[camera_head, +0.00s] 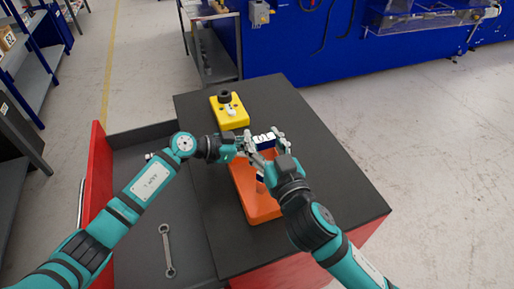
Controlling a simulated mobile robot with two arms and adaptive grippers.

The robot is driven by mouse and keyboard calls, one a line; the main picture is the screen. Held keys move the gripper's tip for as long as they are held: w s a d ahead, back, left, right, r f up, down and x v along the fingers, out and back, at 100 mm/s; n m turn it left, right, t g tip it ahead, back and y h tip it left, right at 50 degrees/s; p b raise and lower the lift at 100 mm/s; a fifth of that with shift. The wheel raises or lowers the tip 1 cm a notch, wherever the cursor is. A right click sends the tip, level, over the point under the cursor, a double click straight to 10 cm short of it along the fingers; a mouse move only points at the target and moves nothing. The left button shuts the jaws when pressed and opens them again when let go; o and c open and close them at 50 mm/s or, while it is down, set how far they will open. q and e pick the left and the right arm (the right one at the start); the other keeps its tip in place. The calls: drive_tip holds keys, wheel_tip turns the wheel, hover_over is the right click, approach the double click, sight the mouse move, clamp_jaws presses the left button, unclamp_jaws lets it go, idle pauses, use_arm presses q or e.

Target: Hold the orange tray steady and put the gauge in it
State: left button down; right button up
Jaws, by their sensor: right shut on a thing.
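The orange tray (256,205) lies on the dark top of the cabinet, partly hidden by my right arm. A small white and dark blue block, which looks like the gauge (264,138), is over the tray's far end. My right gripper (268,145) comes from the lower right and is shut on it. My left gripper (242,147) comes from the left and is close beside the gauge and the tray's far left edge. Its fingers overlap the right gripper's, so its opening and any contact with the tray cannot be told.
A yellow box (229,119) with a black knob stands behind the tray. A drawer with a red front (97,190) is open at the left, with a wrench (167,250) inside. The cabinet top (345,195) is clear to the right.

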drive_tip(key=shift+f, duration=0.65)
drive_tip(key=o, duration=1.4)
drive_tip(key=shift+f, duration=0.1)
drive_tip(key=shift+o, duration=0.2)
drive_tip(key=v, duration=1.2)
